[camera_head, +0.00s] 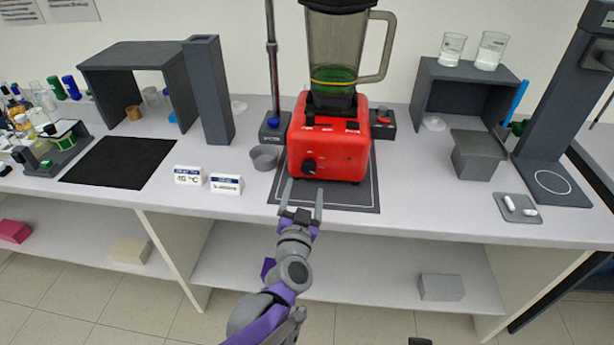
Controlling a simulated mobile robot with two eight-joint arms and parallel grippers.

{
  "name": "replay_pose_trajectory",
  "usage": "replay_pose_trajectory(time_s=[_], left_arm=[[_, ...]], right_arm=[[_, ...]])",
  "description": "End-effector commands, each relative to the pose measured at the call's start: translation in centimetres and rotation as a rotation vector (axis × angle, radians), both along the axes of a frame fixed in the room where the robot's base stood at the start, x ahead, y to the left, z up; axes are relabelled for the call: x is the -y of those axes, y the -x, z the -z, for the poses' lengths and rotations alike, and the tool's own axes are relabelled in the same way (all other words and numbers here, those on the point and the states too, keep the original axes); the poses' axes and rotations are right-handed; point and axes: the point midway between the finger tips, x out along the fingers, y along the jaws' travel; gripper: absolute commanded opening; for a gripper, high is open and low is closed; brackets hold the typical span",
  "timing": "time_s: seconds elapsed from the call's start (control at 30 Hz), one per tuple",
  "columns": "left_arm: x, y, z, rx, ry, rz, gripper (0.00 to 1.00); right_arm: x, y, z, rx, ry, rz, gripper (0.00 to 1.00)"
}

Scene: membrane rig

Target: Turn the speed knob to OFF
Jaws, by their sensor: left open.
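The black speed knob (309,166) is on the lower front face of the red blender base (343,160). Its pointer setting is too small to read. The blender jug (336,55) stands on the base, with green liquid low inside it. My left gripper (301,196) is just below and in front of the knob, its two fingers apart and pointing up toward the base. Nothing is between the fingers. They appear not to touch the knob.
The blender stands on a dark mat (345,196) at the bench's front edge. A small grey cup (264,158) and a metal stand pole (271,60) are left of it. Two white labels (226,184) stand further left. A grey box (477,155) is at right. Bench space right of the mat is clear.

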Motion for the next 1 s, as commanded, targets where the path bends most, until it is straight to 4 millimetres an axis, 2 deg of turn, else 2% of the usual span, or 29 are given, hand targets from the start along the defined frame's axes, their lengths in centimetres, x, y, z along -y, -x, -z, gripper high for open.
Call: replay_pose_trajectory(time_s=[0.1,0.3,0.47,0.73,0.77,1.0], left_arm=[[0.0,-2.5,0.0,0.001,-0.001,-0.002,0.81],[0.3,-5.3,0.0,0.000,0.000,0.000,0.81],[0.3,-6.3,0.0,0.000,0.000,0.000,0.81],[0.3,-6.4,0.0,0.000,0.000,0.001,0.81],[0.3,-6.4,0.0,0.000,0.000,0.001,0.78],[0.3,-6.4,0.0,0.000,0.000,0.001,0.35]], right_arm=[[0.0,0.0,-0.2,0.001,0.000,0.000,0.50],[0.0,0.0,-0.4,0.001,0.000,0.000,0.50],[0.0,0.0,-0.4,0.001,0.000,0.000,0.50],[0.0,0.0,-0.4,0.001,0.000,0.000,0.50],[0.0,0.0,-0.4,0.001,0.000,0.000,0.50],[0.0,0.0,-0.4,0.001,0.000,0.000,0.50]])
